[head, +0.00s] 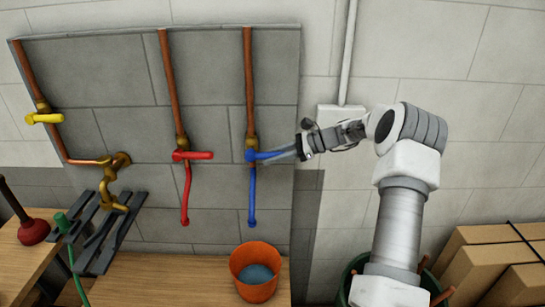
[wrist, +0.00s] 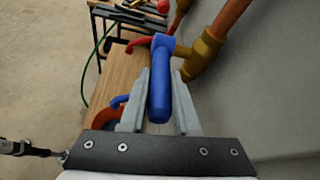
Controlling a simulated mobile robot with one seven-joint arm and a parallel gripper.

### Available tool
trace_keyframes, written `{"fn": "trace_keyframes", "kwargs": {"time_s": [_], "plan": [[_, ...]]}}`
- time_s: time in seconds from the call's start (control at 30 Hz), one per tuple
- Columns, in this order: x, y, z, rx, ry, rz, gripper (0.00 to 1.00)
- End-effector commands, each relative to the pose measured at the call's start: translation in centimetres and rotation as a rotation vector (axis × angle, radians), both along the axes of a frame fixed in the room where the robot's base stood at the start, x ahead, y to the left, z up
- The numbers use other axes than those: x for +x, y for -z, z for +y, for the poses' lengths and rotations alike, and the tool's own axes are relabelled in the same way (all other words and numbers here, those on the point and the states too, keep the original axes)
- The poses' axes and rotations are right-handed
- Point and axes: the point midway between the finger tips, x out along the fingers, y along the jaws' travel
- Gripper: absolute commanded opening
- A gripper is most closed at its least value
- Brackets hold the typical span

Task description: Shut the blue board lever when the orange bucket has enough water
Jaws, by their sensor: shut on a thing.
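The blue lever (head: 268,154) sits on the right copper pipe of the grey board and points right, across the pipe. It also shows in the wrist view (wrist: 160,80), between my fingers. My gripper (head: 290,153) is shut on the lever near its free end. The blue spout (head: 252,200) hangs below the lever's valve. The orange bucket (head: 257,285) stands on the wooden bench under that spout. Blue-grey water (head: 256,274) shows inside, below the rim. I cannot see a stream falling from the spout. In the wrist view, part of the bucket (wrist: 106,117) shows behind my left finger.
A red lever (head: 193,155) and a yellow lever (head: 45,118) are on the other pipes to the left. A dark slatted rack (head: 108,235) and a plunger (head: 33,230) are at lower left. Cardboard boxes (head: 490,262) stand at lower right.

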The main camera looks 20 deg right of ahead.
Motion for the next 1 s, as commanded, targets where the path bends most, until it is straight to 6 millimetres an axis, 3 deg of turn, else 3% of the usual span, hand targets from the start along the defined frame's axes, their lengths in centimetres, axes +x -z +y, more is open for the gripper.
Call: {"fn": "trace_keyframes", "kwargs": {"time_s": [0.3,0.33,0.5,0.83,1.0], "plan": [[0.0,0.1,0.0,0.004,0.002,0.003,0.00],[0.0,0.1,0.0,0.004,0.002,0.003,0.33],[0.0,0.1,0.0,0.003,0.001,0.003,0.59],[-0.1,0.0,-0.3,0.001,0.002,0.001,0.59],[-1.1,-0.9,-2.2,-0.001,0.003,0.000,0.59]]}}
